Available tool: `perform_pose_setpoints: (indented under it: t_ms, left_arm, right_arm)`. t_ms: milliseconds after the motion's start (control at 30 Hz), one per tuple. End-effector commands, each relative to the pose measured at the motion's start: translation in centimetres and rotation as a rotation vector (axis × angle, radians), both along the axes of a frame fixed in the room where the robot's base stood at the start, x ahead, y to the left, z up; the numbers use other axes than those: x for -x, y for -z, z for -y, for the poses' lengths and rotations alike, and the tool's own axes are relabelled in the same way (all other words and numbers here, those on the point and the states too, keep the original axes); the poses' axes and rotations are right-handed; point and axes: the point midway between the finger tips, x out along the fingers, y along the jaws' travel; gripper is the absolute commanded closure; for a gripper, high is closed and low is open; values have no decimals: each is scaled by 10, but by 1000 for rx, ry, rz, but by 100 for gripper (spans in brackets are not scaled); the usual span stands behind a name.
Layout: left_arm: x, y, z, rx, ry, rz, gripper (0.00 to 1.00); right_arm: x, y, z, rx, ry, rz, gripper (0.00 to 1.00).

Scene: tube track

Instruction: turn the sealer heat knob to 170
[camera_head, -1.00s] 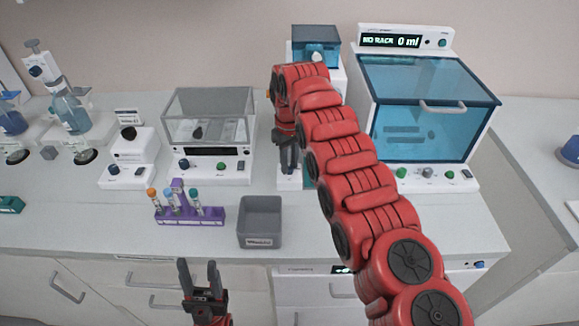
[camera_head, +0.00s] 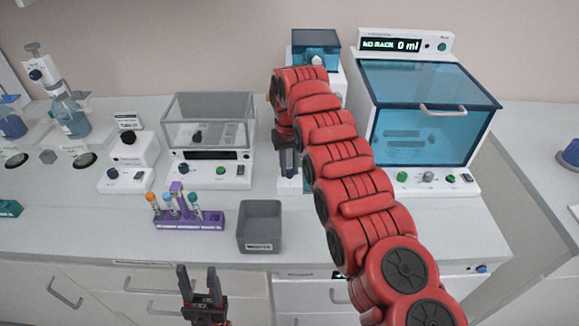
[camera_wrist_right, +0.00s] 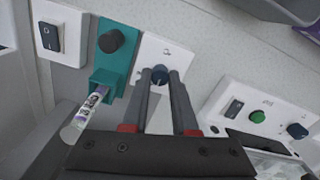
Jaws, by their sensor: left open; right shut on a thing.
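The sealer (camera_head: 316,47) is the device with the blue see-through top at the back middle, largely hidden behind my right arm. In the right wrist view a small dark blue knob (camera_wrist_right: 159,74) sits on a white panel (camera_wrist_right: 152,50). My right gripper (camera_wrist_right: 160,80) has its two fingers on either side of this knob and is shut on it. The scale marks around the knob are too small to read. In the head view my right gripper (camera_head: 289,162) points down at the sealer's front. My left gripper (camera_head: 199,281) is open and empty in front of the counter.
Left of the knob, a teal block (camera_wrist_right: 117,60) with a dark knob holds a labelled tube (camera_wrist_right: 87,115). A rocker switch (camera_wrist_right: 48,36) is further left. The balance (camera_head: 208,135), purple tube rack (camera_head: 190,220) and grey bin (camera_head: 259,227) stand left; a blue-windowed cabinet (camera_head: 425,105) stands right.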

Motion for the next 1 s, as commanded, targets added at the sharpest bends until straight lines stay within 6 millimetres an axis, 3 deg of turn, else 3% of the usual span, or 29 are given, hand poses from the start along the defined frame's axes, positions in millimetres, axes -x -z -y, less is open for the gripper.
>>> perform_pose_setpoints:
  t_ms: [167,200,333,733,1000]
  left_arm:
    - [0,0,0,0,0,0,50]
    - [0,0,0,0,0,0,50]
    - [0,0,0,0,0,0,50]
    - [0,-4,0,0,0,0,50]
    - [0,-37,0,0,0,0,50]
  right_arm:
    - [-1,-1,0,-1,0,2,100]
    - [-1,-1,0,-1,-1,2,68]
    - [0,-1,0,-1,-1,2,45]
    - [0,-5,0,0,-1,1,44]
    - [0,-41,0,0,-1,1,44]
